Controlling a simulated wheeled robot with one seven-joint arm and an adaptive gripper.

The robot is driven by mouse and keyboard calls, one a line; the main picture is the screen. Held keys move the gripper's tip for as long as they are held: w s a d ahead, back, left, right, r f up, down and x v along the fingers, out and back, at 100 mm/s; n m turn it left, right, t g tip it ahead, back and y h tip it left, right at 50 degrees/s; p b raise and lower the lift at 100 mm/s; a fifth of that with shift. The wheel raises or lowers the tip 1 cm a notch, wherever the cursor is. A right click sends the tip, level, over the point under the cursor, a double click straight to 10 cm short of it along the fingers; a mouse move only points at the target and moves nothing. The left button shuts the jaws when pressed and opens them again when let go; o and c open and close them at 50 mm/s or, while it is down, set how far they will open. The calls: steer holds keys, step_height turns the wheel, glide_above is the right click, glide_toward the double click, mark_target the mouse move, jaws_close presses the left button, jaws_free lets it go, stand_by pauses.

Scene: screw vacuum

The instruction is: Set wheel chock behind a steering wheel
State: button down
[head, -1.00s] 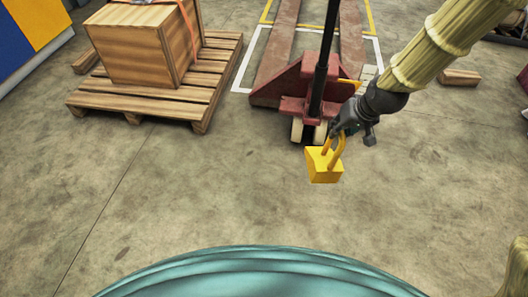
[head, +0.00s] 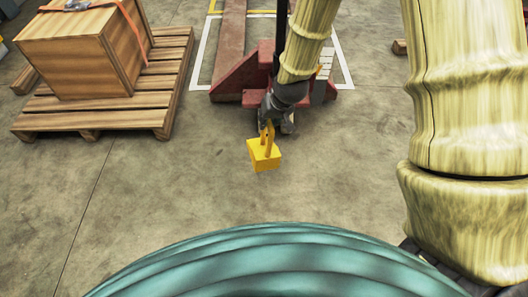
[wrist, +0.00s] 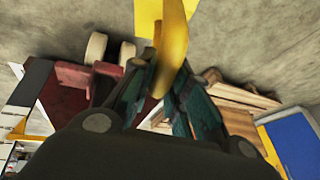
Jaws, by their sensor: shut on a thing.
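A yellow wheel chock (head: 264,156) with a looped handle hangs below my gripper (head: 267,126) in the head view. My gripper is shut on the chock's handle, which also shows between the fingers in the wrist view (wrist: 172,45). The red pallet jack (head: 231,82) stands just beyond the gripper, and my arm covers part of it. Its pale steering wheels (wrist: 97,47) show at the left in the wrist view. In the head view they are mostly hidden behind my gripper. I cannot tell whether the chock touches the floor.
A wooden crate (head: 85,50) sits on a wooden pallet (head: 95,121) at the left. White and yellow floor lines surround the pallet jack. The concrete floor (head: 150,190) in front is clear.

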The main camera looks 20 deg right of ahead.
mark_target(272, 159)
steer(key=s+d+f+m, duration=0.1)
steer(key=f, duration=0.5)
steer(key=s+d+f+m+h, duration=0.1)
steer(key=f, duration=0.5)
steer(key=s+f, duration=0.1)
steer(key=f, duration=0.5)
steer(key=shift+d+m+h, duration=0.3)
steer(key=shift+d+m, duration=0.1)
steer(key=b, duration=0.1)
steer(key=f+b, duration=0.1)
steer(key=b, duration=0.1)
steer(key=shift+a+f, duration=0.25)
steer(key=shift+a, duration=0.15)
steer(key=shift+a+r+b, duration=0.1)
steer(key=shift+a+b, duration=0.25)
steer(key=shift+b, duration=0.85)
steer(key=shift+a+r+h+b, duration=0.1)
steer(key=shift+h+b, duration=0.2)
steer(key=shift+b, duration=0.05)
steer(key=w+d+f+b, duration=0.1)
steer(key=w+d+b, duration=0.1)
steer(key=w+b, duration=0.9)
steer(key=shift+w+f, duration=0.15)
steer(key=shift+w, duration=3.2)
steer(key=shift+d, duration=0.1)
